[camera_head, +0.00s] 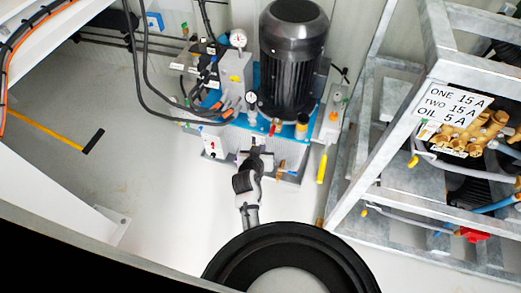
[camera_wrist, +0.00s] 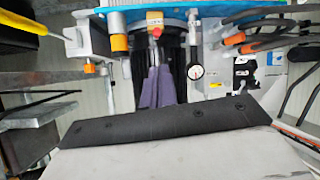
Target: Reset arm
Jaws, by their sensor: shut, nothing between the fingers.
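My arm (camera_head: 246,190) reaches up from the lower middle of the head view. My gripper (camera_head: 256,150) is in front of the lower part of a pump unit, below a large black motor (camera_head: 291,60). In the wrist view, the two purple-grey fingers of my gripper (camera_wrist: 156,70) point up, close together with nothing seen between them. Their tips appear just below a yellow block with a red knob (camera_wrist: 155,29); I cannot tell whether they touch it.
Pressure gauges (camera_head: 237,39), hoses and a blue base (camera_head: 242,85) surround the motor. A metal frame with a sign (camera_head: 455,108) and brass valves (camera_head: 470,135) stands at the right. A yellow handle (camera_head: 322,167) hangs right of my gripper.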

